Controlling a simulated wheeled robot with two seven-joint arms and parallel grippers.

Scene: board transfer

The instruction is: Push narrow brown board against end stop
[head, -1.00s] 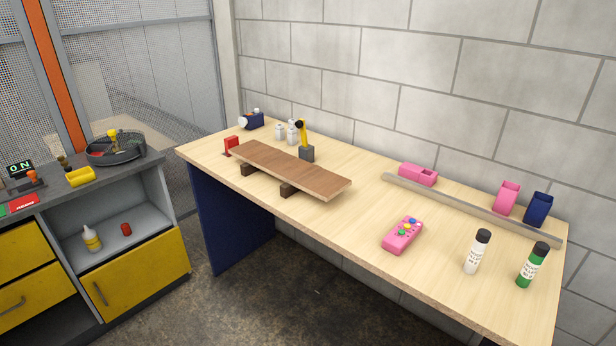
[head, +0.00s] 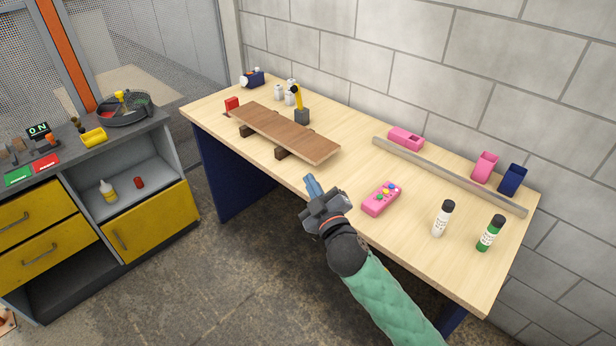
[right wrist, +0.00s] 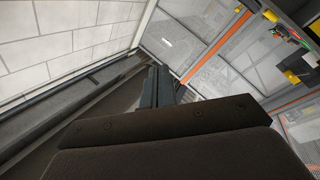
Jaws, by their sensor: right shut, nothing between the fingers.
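The narrow brown board (head: 285,131) lies across two dark blocks (head: 283,153) on the light wooden table. A red end stop (head: 232,104) stands at the board's far left end; I cannot tell whether they touch. My right gripper (head: 312,187) is shut and empty. In the head view it is at the table's front edge, to the right of and nearer than the board's near end. The right wrist view shows its closed fingers (right wrist: 157,88), with no board visible there. My left gripper is not in view.
A yellow and grey tool (head: 300,108) stands close behind the board. A grey rail (head: 450,174) lies along the back.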

